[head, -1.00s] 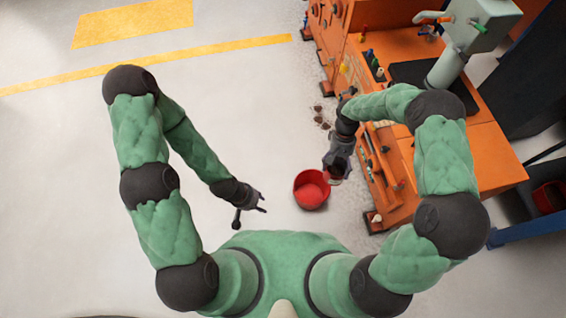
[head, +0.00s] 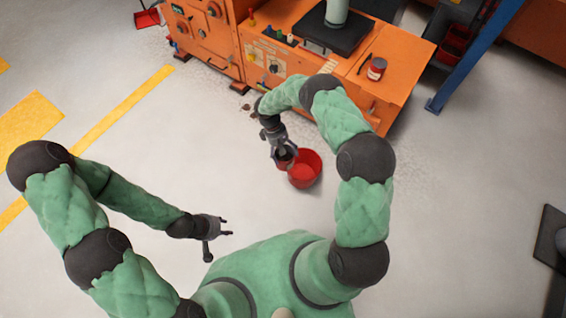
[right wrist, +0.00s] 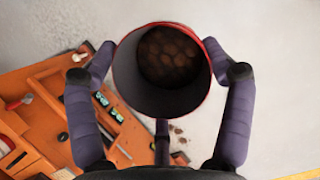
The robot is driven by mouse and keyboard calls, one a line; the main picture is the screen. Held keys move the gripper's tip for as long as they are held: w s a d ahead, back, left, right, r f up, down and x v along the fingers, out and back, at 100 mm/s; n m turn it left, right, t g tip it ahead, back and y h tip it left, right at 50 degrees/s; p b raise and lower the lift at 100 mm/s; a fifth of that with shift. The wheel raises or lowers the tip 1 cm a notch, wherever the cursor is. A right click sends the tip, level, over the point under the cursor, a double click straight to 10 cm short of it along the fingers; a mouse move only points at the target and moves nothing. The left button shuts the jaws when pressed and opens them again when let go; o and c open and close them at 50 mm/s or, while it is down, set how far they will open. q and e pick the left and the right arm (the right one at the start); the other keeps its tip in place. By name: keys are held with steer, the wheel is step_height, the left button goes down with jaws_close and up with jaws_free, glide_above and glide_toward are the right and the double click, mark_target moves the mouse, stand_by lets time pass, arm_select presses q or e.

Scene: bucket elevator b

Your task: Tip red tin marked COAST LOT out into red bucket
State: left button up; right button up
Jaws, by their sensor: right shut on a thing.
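My right gripper (head: 283,152) is shut on a red tin (right wrist: 162,70), with its fingers around the tin's sides. In the right wrist view I look into its open mouth, and brown round pieces (right wrist: 170,55) lie inside. Its marking is not visible. The red bucket (head: 308,170) stands on the floor. In the head view the held tin is at the bucket's upper left and overlaps its rim; I cannot tell the height between them. My left gripper (head: 228,226) is open and empty, left of and below the bucket in the head view.
An orange machine bench (head: 350,95) stands beyond the bucket. Brown pieces (head: 247,107) lie on the floor by the bench. A blue post (head: 470,60) stands at right. Floor around the bucket is mostly clear.

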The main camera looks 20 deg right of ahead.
steer(key=w+d+f+n+t+b, duration=0.2)
steer(key=f+n, duration=0.4)
steer(key=f, duration=0.5)
steer(key=w+d+f+n+t+h+b, duration=0.1)
steer(key=w+f+n+b, duration=0.3)
steer(key=f, duration=0.7)
steer(key=w+d+f+n+t+b, duration=0.2)
steer(key=w+f+n, duration=0.5)
steer(key=f, duration=0.5)
steer(key=shift+d+n+t+h+b, duration=0.4)
steer(key=shift+n+t+b, duration=0.3)
steer(key=shift+n+b, duration=0.25)
